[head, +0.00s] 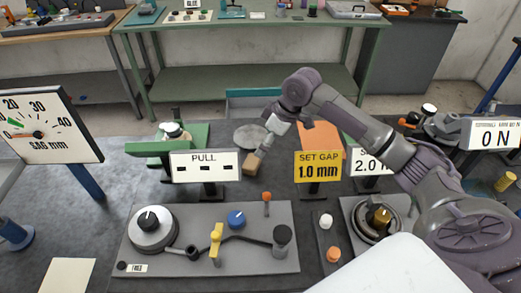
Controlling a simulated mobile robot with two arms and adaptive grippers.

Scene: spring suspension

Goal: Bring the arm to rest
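My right arm comes in from the right and bends at a purple-grey wrist over the middle of the bench. My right gripper (260,151) points down and to the left, just right of the white PULL sign (205,166). A tan, block-like piece (252,164) is at its tip. I cannot tell whether this is a held thing or part of the fingers, nor whether the fingers are open. My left arm and gripper are not in view.
A grey panel (190,264) with knobs and levers lies in front. A SAG gauge (45,128) stands left. Bare dark bench (110,190) shows at left.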

